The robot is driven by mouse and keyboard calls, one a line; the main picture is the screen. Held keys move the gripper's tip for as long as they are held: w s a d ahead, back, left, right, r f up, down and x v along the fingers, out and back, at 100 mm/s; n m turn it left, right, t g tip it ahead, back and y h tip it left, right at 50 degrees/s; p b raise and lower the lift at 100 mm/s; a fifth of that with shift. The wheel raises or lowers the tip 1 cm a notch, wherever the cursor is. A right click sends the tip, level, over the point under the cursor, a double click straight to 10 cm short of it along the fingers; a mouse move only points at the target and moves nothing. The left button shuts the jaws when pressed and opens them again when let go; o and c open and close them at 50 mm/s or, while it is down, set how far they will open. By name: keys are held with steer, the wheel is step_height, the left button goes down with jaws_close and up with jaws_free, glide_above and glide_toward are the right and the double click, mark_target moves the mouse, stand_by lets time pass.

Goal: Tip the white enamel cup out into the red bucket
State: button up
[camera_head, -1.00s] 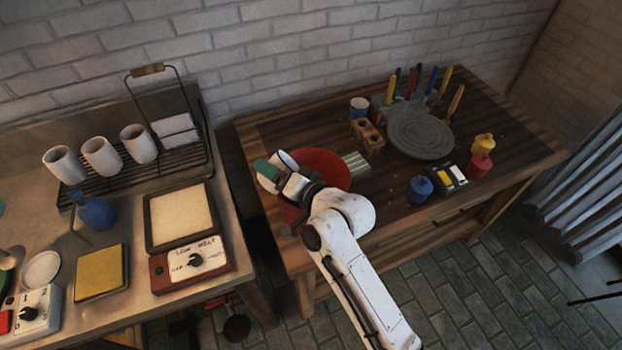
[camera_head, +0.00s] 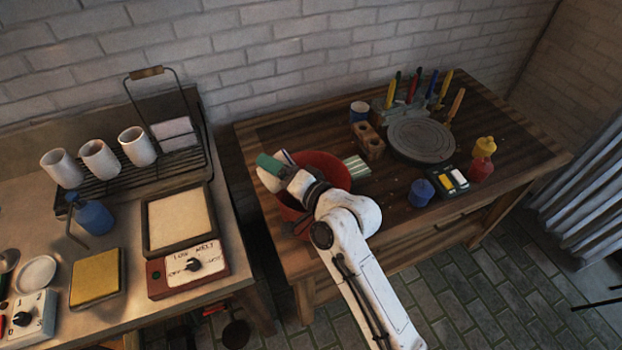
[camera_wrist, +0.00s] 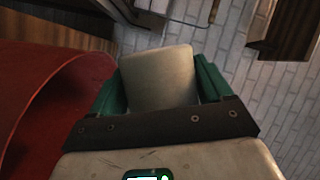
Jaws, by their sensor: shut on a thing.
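The white enamel cup (camera_head: 268,181) is held in my gripper (camera_head: 272,167) above the left part of the red bucket (camera_head: 332,167). The cup lies tilted well over; its opening and any contents are hidden by my gripper and arm. In the wrist view the pale cup (camera_wrist: 158,78) sits between the two green fingers of my gripper (camera_wrist: 157,88), which are shut on it. The bucket (camera_wrist: 45,105) fills the left side of that view, close beside the fingers. In the head view my arm covers the bucket's front part.
The bucket stands on a wooden table (camera_head: 300,245). Right of it are a ribbed green block (camera_head: 356,167), a wooden block (camera_head: 367,142), a blue-and-white cup (camera_head: 359,111) and a grey turntable (camera_head: 422,139). A metal bench (camera_head: 130,265) with white cups on a rack (camera_head: 165,170) stands left, across a gap.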

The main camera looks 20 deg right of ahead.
mark_target(291, 164)
steer(key=shift+d+r+m, duration=0.1)
steer(key=shift+r+m, duration=0.2)
steer(key=shift+m, duration=0.1)
steer(key=shift+b, duration=0.35)
steer(key=shift+w+d+f+m+t+y+b, duration=0.2)
steer(key=shift+d+m+b, duration=0.25)
steer(key=shift+b, duration=0.3)
steer(key=shift+s+d+f+m+t+y+b, duration=0.1)
steer(key=shift+d+f+m+t+b, duration=0.2)
steer(key=shift+d+b, duration=0.3)
steer(key=shift+d+r+m, duration=0.1)
steer(key=shift+r+m, duration=0.3)
steer(key=shift+m, duration=0.35)
steer(key=shift+d+r+m+t+y+b, duration=0.3)
steer(key=shift+m+t+b, duration=0.15)
steer(key=shift+m, duration=0.25)
steer(key=shift+m, duration=0.3)
